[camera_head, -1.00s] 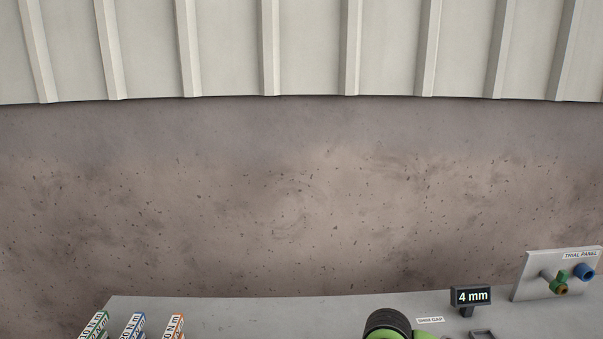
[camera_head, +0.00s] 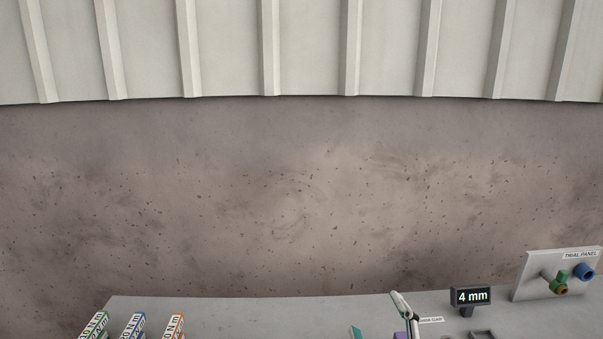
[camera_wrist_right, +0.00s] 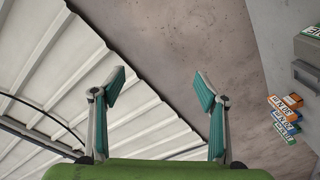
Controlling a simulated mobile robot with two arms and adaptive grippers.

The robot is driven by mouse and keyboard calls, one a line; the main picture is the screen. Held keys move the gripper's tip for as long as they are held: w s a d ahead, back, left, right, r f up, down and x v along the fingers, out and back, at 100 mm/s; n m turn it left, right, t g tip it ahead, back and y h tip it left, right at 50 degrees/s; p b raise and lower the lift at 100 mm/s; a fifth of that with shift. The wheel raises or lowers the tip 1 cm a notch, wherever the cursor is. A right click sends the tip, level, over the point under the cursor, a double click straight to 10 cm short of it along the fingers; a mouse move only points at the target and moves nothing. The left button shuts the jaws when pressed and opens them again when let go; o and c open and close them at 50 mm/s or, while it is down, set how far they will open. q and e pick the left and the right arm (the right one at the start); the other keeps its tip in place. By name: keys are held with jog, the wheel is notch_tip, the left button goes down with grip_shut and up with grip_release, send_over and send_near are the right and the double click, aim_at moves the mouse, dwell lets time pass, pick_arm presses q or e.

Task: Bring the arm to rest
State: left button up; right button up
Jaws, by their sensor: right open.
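My right gripper (camera_head: 380,326) shows at the bottom edge of the head view, above the grey slab (camera_head: 250,313). Only parts of its fingers are in that view: a pale link and a teal pad. In the right wrist view the gripper (camera_wrist_right: 160,88) is open, its two teal pads wide apart with nothing between them. Behind them are the pale ribbed wall and the brown stone floor. My left gripper is not in view.
A trial panel (camera_head: 535,279) with a green-handled valve (camera_head: 560,280) and a blue fitting (camera_head: 585,272) stands at the right. A "4 mm" display (camera_head: 471,296) is left of it. Several labelled boxes (camera_head: 134,326) sit at the left. The slab between is mostly clear.

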jog(key=s+d+f+m+g+h, duration=0.1)
jog(key=s+d+f+m+g, duration=0.1)
jog(key=s+f, duration=0.3)
jog(key=s+d+f+m+g, duration=0.2)
jog(key=s+f+g, duration=0.3)
jog(key=f, duration=0.4)
jog(key=s+d+f+m+g+h, duration=0.1)
jog(key=s+d+f+m+g, duration=0.1)
jog(key=s+f, duration=0.3)
jog(key=shift+d+f+m+g+h, duration=0.2)
jog(key=shift+f+m+g, duration=0.15)
jog(key=shift+f, duration=0.2)
jog(key=shift+d+f+m+g+h, duration=0.1)
jog(key=shift+d+f+m+g, duration=0.2)
jog(key=shift+f, duration=0.25)
jog(key=s+f+m+g, duration=0.2)
jog(key=s+f+g, duration=0.2)
jog(key=s, duration=0.6)
jog(key=s+f+g+b, duration=0.2)
jog(key=s+f+b, duration=0.1)
jog(key=f, duration=2.8)
jog(key=s+d+f+b, duration=0.2)
jog(key=s+f, duration=1.4)
jog(key=f, duration=0.1)
jog(key=shift+s+d+f+n+g, duration=0.25)
jog(key=shift+s+f+n+g, duration=0.1)
jog(key=shift+n+g, duration=0.1)
